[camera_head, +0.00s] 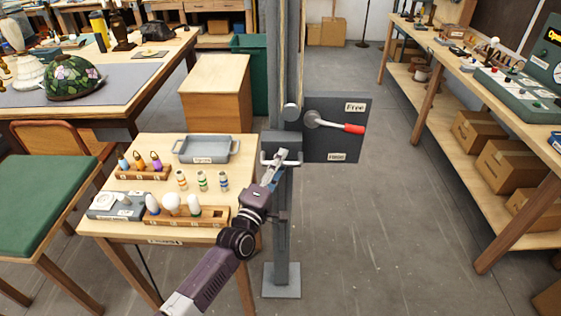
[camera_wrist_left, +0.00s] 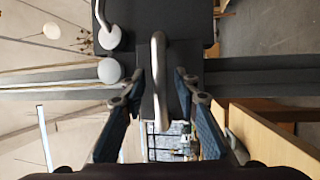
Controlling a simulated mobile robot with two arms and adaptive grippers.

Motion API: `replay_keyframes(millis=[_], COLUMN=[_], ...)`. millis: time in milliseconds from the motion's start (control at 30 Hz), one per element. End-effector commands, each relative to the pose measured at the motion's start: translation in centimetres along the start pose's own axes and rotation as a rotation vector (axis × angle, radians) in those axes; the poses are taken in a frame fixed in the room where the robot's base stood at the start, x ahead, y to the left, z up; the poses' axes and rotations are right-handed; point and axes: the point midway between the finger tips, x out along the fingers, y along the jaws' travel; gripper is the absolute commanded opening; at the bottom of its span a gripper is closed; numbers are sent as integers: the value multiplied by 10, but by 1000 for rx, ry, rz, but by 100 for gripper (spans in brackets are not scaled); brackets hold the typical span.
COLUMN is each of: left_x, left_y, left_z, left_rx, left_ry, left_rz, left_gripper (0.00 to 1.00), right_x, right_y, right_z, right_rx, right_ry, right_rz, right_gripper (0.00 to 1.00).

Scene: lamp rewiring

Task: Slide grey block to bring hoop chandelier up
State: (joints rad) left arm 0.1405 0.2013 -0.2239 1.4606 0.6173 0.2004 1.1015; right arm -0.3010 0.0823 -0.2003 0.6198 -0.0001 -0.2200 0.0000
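The grey block (camera_head: 283,139) sits on the upright grey post (camera_head: 284,222), at about table height or a little above. A pale U-shaped handle sticks out of its front; in the left wrist view the handle (camera_wrist_left: 158,75) stands between my fingers. My left gripper (camera_head: 278,166) is at the handle, its two fingers (camera_wrist_left: 160,92) apart on either side of the bar. I see a gap on both sides, so it is not gripping. The hoop chandelier cannot be made out for certain; small white globes (camera_wrist_left: 52,31) hang at the upper left of the wrist view. My right gripper is out of view.
A dark panel (camera_head: 345,143) beside the post carries a red-tipped lever (camera_head: 352,128), pointing right, under a "Free" label. A small table (camera_head: 150,142) with bulbs, sockets and a grey tray (camera_head: 206,149) stands close on the left. The floor right of the post is clear.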

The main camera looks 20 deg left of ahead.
Motion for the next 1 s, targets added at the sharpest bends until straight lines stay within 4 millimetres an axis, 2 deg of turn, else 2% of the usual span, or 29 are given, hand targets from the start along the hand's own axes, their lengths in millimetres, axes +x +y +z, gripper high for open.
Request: replay_keyframes(millis=[233,500,867,1000], left_x=[0,0,0,-1], left_y=[-1,-1,-1,-9], left_z=[0,0,0,1], left_rx=[0,1,1,1], left_ry=[-1,-1,-1,-1], left_rz=[-1,-1,-2,-3], left_gripper=[29,0,0,0], right_x=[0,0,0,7], right_y=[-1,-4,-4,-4], right_z=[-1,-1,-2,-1], right_rx=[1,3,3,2], right_ry=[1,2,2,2], right_rz=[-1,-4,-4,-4], right_gripper=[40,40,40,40])
